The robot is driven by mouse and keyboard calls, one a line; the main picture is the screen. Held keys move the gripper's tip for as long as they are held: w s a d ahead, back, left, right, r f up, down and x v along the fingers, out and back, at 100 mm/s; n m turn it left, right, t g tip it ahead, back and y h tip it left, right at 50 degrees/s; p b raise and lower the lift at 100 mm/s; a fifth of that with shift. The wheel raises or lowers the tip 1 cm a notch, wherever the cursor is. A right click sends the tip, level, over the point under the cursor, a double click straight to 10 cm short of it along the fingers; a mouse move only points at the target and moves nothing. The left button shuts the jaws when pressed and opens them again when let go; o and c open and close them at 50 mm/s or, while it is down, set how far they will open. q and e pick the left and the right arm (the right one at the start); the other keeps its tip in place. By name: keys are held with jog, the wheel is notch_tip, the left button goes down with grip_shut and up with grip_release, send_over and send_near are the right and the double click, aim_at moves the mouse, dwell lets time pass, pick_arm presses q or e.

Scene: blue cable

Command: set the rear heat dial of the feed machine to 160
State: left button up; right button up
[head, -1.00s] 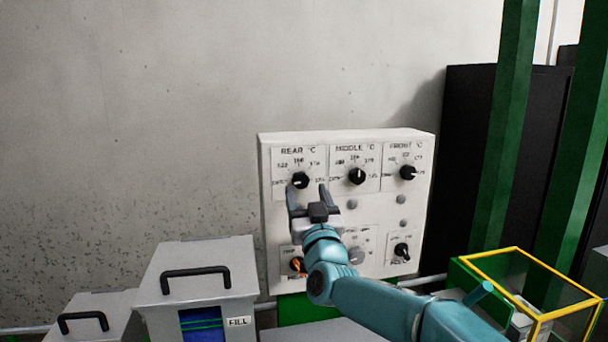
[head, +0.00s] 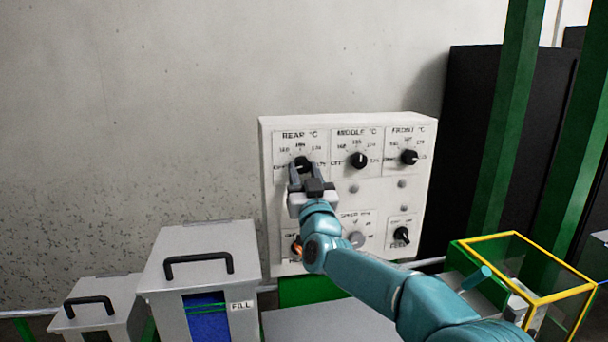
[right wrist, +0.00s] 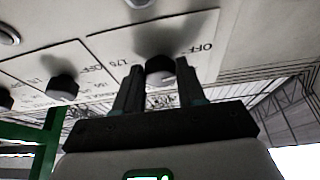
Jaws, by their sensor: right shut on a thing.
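The white control panel (head: 345,210) of the feed machine stands upright against the wall. The black rear heat dial (head: 303,163) is at its upper left, under the label REAR °C. My right gripper (head: 304,172) is shut on this dial from below and in front. In the right wrist view the dial (right wrist: 160,70) sits between the two dark fingers of the gripper (right wrist: 160,88). The dial's pointer is mostly hidden, so its setting cannot be read. My left gripper is not in view.
The middle dial (head: 358,160) and front dial (head: 409,157) are to the right on the same panel. More knobs are lower down. A grey FILL box (head: 200,255) with a black handle is at left. A yellow-edged clear guard (head: 520,270) is at right.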

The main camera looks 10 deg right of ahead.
jog(key=m+h+b, duration=0.1)
jog(key=m, duration=0.2)
jog(key=shift+a, duration=0.15)
jog(key=shift+a+m+h, duration=0.1)
jog(key=shift+m+h, duration=0.7)
jog(key=shift+m, duration=0.4)
jog(key=m, duration=0.1)
jog(key=m+g+h, duration=0.1)
jog(key=m, duration=0.1)
jog(key=shift+a+r+m+h, duration=0.1)
jog(key=shift+r+m+h, duration=0.1)
jog(key=shift+m+h, duration=0.1)
jog(key=shift+a+r+m+g+h+p, duration=0.1)
jog(key=shift+m+g+h+p, duration=0.3)
jog(key=shift+m, duration=0.65)
jog(key=shift+m+g+h+p, duration=0.3)
jog(key=shift+m+h, duration=0.1)
jog(key=shift+m, duration=0.95)
